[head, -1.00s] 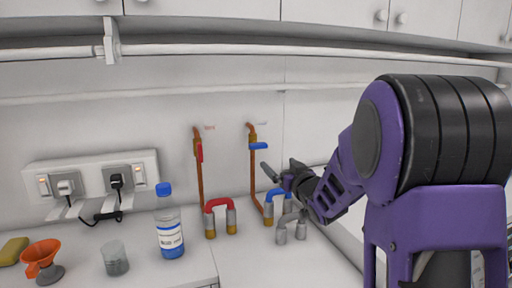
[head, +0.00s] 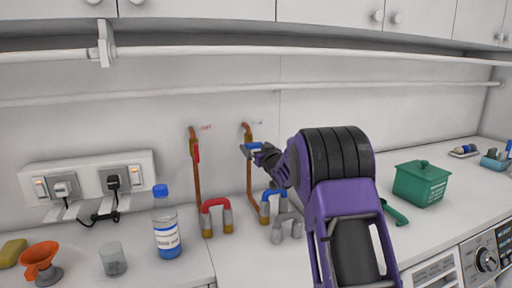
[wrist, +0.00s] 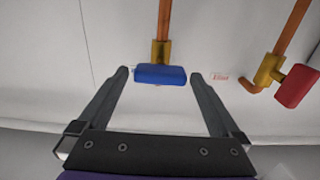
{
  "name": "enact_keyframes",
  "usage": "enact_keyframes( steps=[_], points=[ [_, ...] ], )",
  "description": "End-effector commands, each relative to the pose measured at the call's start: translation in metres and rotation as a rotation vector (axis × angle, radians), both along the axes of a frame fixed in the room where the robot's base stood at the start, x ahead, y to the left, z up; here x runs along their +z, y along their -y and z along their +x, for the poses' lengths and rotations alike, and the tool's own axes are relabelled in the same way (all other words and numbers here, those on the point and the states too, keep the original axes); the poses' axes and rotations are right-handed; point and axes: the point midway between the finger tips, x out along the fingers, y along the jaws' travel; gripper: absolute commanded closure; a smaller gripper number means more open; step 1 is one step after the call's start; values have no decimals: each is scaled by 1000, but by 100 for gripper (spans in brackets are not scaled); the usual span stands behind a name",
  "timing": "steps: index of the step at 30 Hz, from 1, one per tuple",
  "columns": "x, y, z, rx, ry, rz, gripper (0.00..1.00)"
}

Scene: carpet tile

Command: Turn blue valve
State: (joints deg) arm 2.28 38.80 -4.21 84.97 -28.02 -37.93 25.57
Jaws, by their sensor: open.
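The blue valve handle (wrist: 160,74) sits on a brass fitting of a copper pipe on the back wall. In the wrist view it lies between the tips of my two open fingers, with a small gap on each side. My gripper (wrist: 158,78) is open and holds nothing. In the head view my gripper (head: 250,150) is up at the blue handle (head: 253,146), partly covering it. I cannot tell from these views whether a finger touches the handle.
A red valve (head: 196,152) is on the pipe to the left. Red (head: 216,203), blue (head: 265,207) and grey (head: 277,228) U-shaped pipes stand on the counter below. A bottle (head: 166,228) stands left, and a green box (head: 421,184) right.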

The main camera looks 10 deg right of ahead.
Motion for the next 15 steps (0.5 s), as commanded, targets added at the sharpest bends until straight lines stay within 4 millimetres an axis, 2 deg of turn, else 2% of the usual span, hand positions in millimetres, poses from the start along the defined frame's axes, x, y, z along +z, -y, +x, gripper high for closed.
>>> enact_keyframes(
  steps=[10,11,15],
  points=[
    [-1,-1,4,0,-1,0,0],
    [0,-1,4,0,-1,-1,2],
    [0,-1,4,0,-1,-1,27]
  ],
)
